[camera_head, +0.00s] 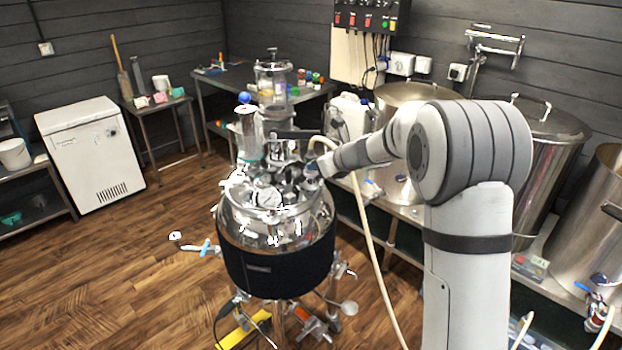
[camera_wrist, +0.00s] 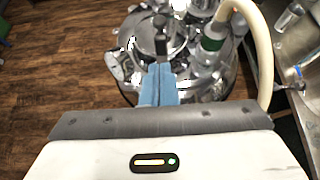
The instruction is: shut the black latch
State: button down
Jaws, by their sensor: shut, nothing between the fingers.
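A steel vessel (camera_head: 275,222) with a dark jacket stands in the middle of the head view, its shiny lid crowded with fittings. A black bar-like handle (camera_head: 300,134) lies roughly level above the lid. In the wrist view a dark upright piece (camera_wrist: 161,40) on the round lid (camera_wrist: 145,28) looks like the black latch; I cannot tell whether it is that same handle. My gripper's blue fingers (camera_wrist: 159,70) are together and empty, their tips just below this dark piece in the picture. Contact cannot be told. In the head view my gripper is at the lid's right side, its fingertips not clear.
A pale hose (camera_head: 370,240) hangs from the lid's right side, close to my arm; it also shows in the wrist view (camera_wrist: 262,50). Steel pots (camera_head: 405,95) stand on a bench at the right. A white chest (camera_head: 90,155) stands left. The floor at left is open.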

jog(key=shift+s+d+r, duration=0.1)
jog(key=shift+d+r, duration=0.05)
jog(key=shift+r, duration=0.5)
jog(key=shift+s+d+r, duration=0.1)
jog(key=shift+s+r, duration=0.05)
jog(key=shift+r, duration=0.45)
jog(key=shift+s+d+r, duration=0.1)
jog(key=shift+d+r, duration=0.05)
jog(key=shift+r, duration=0.5)
jog(key=s+d+r+n+g+h, duration=0.1)
jog(key=s+d+n, duration=0.1)
jog(key=s+n, duration=0.55)
jog(key=s+d+r+n+g+h, duration=0.1)
jog(key=s+d+n+g, duration=0.3)
jog(key=s, duration=0.7)
jog(key=s+d+f+n+h, duration=0.1)
jog(key=s+d+n+h, duration=0.1)
jog(key=s+n, duration=0.3)
jog(key=s+d+f+n+h, duration=0.2)
jog(key=s+d+n, duration=0.2)
jog(key=s, duration=0.6)
jog(key=s+d+f+n+h, duration=0.2)
jog(key=s+d+n, duration=0.1)
jog(key=s+n, duration=0.3)
jog(key=shift+s+d+t+h, duration=0.3)
jog(key=shift+s+d, duration=0.1)
jog(key=shift+s, duration=0.35)
